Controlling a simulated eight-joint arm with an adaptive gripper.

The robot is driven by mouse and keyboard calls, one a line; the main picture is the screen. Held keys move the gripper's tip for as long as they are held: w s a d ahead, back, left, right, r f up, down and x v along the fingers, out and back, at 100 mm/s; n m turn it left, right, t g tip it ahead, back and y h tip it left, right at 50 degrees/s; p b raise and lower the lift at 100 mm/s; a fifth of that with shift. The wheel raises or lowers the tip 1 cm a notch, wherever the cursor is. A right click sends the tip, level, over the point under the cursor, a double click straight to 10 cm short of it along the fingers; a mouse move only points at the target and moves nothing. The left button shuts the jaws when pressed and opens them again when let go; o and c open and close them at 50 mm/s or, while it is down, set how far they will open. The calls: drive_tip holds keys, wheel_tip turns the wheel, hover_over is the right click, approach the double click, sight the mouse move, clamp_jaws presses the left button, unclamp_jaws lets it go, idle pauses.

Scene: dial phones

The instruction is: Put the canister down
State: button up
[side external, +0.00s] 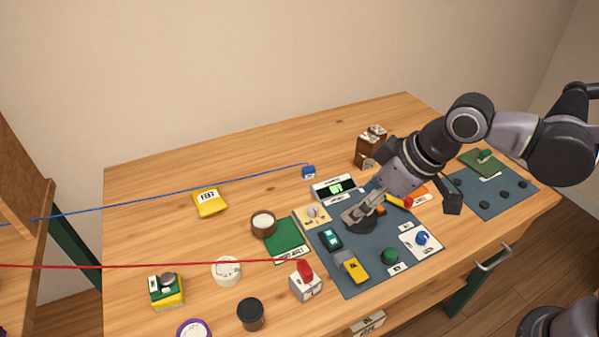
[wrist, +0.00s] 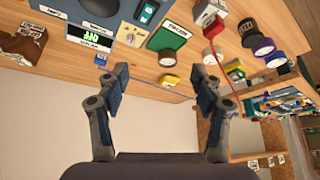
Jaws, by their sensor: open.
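A small black cylinder (side external: 250,314), which looks like the canister, stands upright on the wooden table near its front edge. It also shows in the wrist view (wrist: 246,30), at the upper right. My gripper (side external: 356,215) is over the dark mat, well to the right of the cylinder and apart from it. In the wrist view my gripper (wrist: 162,82) has its two fingers spread wide, with nothing held between them. A dark round thing under the gripper is partly hidden in the side view.
A red-topped switch box (side external: 305,282), white round tub (side external: 227,271), brown bowl (side external: 263,223) and yellow packet (side external: 209,203) stand left. Blue and red cords cross the left side.

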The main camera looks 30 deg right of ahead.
drive_tip(key=s+d+m+t+h, duration=0.1)
drive_tip(key=s+d+m, duration=0.1)
drive_tip(key=d, duration=0.7)
drive_tip(key=s+d+m+t+h, duration=0.1)
drive_tip(key=s+d+m, duration=0.2)
drive_tip(key=d, duration=0.7)
drive_tip(key=shift+f+m+h, duration=0.3)
drive_tip(key=shift+m+h, duration=0.1)
drive_tip(key=shift+m, duration=0.1)
drive_tip(key=shift+a, duration=0.1)
